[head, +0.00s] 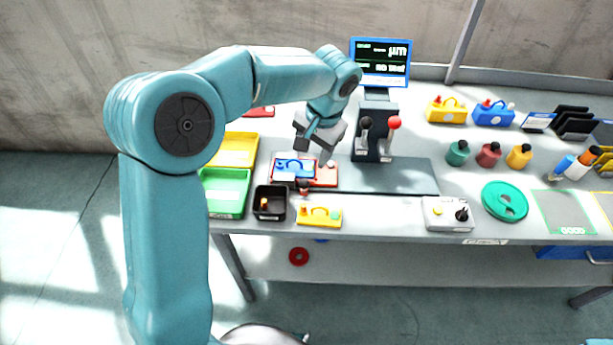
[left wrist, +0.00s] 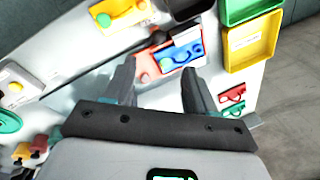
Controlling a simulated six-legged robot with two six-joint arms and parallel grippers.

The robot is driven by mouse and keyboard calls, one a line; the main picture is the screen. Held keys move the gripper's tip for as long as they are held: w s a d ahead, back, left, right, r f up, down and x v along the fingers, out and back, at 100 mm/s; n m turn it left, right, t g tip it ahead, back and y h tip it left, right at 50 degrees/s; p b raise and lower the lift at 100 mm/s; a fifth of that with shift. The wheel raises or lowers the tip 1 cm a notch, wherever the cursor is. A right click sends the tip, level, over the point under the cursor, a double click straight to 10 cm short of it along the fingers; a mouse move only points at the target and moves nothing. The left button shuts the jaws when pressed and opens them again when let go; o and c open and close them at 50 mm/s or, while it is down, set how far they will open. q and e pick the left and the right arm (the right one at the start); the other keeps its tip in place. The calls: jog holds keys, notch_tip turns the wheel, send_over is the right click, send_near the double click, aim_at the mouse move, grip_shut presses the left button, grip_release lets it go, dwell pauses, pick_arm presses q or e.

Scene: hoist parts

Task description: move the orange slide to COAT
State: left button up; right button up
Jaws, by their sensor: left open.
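The orange slide (head: 327,179) is a flat orange-red plate at the left end of a dark grey track (head: 400,177). A blue part (head: 295,169) lies on its left half. In the left wrist view the slide (left wrist: 148,70) shows between the finger tips, with the blue part (left wrist: 182,54) beside the right finger. My left gripper (head: 314,158) is open and points down above the slide; I cannot tell whether a finger touches it. It also shows in the left wrist view (left wrist: 158,68). I cannot read a COAT mark. My right gripper is out of view.
A black box (head: 270,214) and a yellow part (head: 319,217) lie in front of the slide. Green (head: 224,209) and yellow (head: 236,141) trays stand to the left. A station with black and red knobs (head: 374,150) rises behind the track. The track's right part is clear.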

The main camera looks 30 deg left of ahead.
aim_at(305, 181)
pick_arm(q)
jog(key=f, duration=0.4)
jog(key=a+f, duration=0.1)
jog(key=f, duration=0.3)
jog(key=a+f, duration=0.1)
jog(key=f, duration=0.3)
jog(key=shift+w+f, duration=0.15)
jog(key=shift+f, duration=0.05)
jog(key=shift+a, duration=0.1)
grip_shut()
